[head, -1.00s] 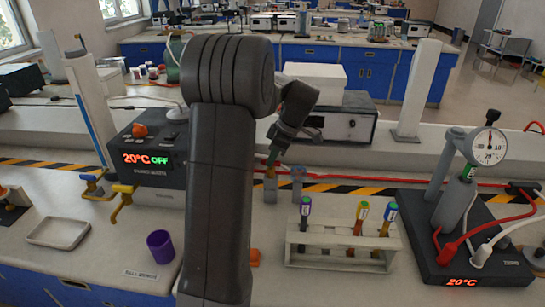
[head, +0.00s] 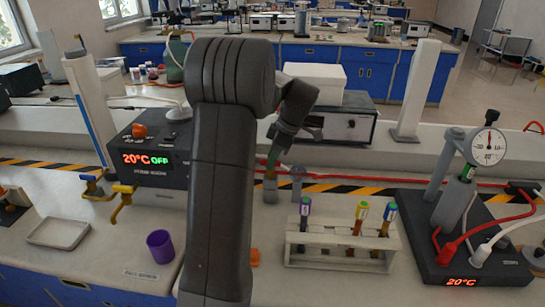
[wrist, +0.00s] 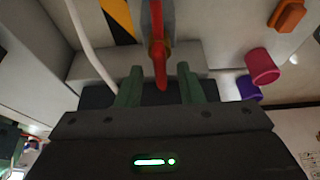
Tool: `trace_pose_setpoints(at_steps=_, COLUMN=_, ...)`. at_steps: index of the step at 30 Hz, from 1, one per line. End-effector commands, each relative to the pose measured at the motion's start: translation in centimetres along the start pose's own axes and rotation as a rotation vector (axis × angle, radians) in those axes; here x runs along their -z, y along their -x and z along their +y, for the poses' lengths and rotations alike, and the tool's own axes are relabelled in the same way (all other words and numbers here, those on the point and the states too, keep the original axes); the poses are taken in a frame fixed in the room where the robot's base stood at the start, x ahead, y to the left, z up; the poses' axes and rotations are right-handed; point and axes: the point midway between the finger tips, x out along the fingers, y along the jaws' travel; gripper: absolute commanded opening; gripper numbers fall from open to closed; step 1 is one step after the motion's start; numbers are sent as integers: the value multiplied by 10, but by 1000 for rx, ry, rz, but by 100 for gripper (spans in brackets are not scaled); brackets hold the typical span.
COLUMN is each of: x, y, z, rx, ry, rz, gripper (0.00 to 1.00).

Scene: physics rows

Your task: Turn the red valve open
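The red valve handle (wrist: 160,72) shows in the wrist view as a narrow red lever on a brass-coloured fitting (wrist: 157,47). My gripper (wrist: 159,85) has two green fingers, spread apart. The lever's tip lies between them, with a visible gap on both sides. In the head view my gripper (head: 272,160) points down behind my arm at the striped bench edge. My arm hides part of that area, and the valve is too small there to make out clearly.
A test-tube rack (head: 340,250) stands right of my arm, and a gauge stand (head: 470,240) with red and white cables stands farther right. A heater box (head: 150,160), yellow taps and a purple cup (head: 160,246) are to the left.

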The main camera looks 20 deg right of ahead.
Motion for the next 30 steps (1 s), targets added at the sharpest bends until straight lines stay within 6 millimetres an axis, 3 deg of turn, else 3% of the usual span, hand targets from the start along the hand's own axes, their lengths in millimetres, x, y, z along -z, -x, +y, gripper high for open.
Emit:
trace_pose_setpoints(at_steps=11, x=0, y=10, z=0, rx=0, ry=-2, rz=1, gripper=34)
trace_pose_setpoints(at_steps=24, x=0, y=103, z=1, rx=-3, ry=0, rz=0, gripper=34)
trace_pose_setpoints(at_steps=30, x=0, y=131, z=0, rx=-1, ry=-1, rz=0, gripper=34)
